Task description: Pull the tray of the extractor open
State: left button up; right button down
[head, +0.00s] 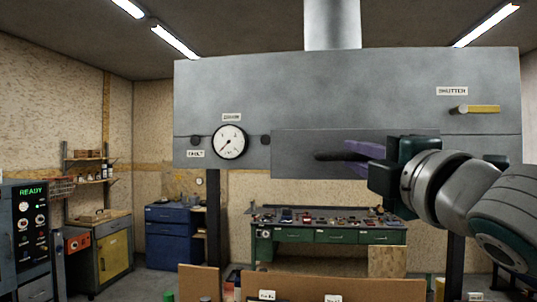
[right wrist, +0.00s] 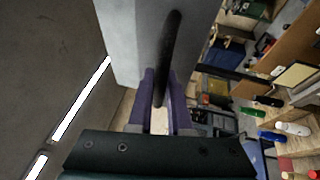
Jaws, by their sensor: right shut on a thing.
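The extractor is a wide grey metal hood (head: 290,90) hanging across the head view, with a duct above it. Its tray shows as a flat grey front panel (head: 300,145) low on the hood, right of the round gauge. The panel overlaps the hood's lower edge; how far it stands out is hard to tell. A black bar handle (head: 327,157) is on the tray front. My right gripper (head: 352,152) comes from the right, its purple fingers shut on this handle. In the right wrist view the handle (right wrist: 172,50) runs between the fingers (right wrist: 160,85). My left gripper is not in view.
The hood carries a gauge (head: 229,142) and a brass shutter handle (head: 476,109). Dark posts stand below it, one on the left (head: 213,220). A green workbench (head: 330,236) with small items stands behind. A cabinet with a READY screen (head: 31,215) is at far left.

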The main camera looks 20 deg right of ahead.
jog(key=shift+s+a, duration=0.1)
jog(key=shift+s, duration=0.15)
jog(key=c, duration=0.8)
grip_release()
jog(key=shift+c, duration=0.2)
jog(key=v, duration=1)
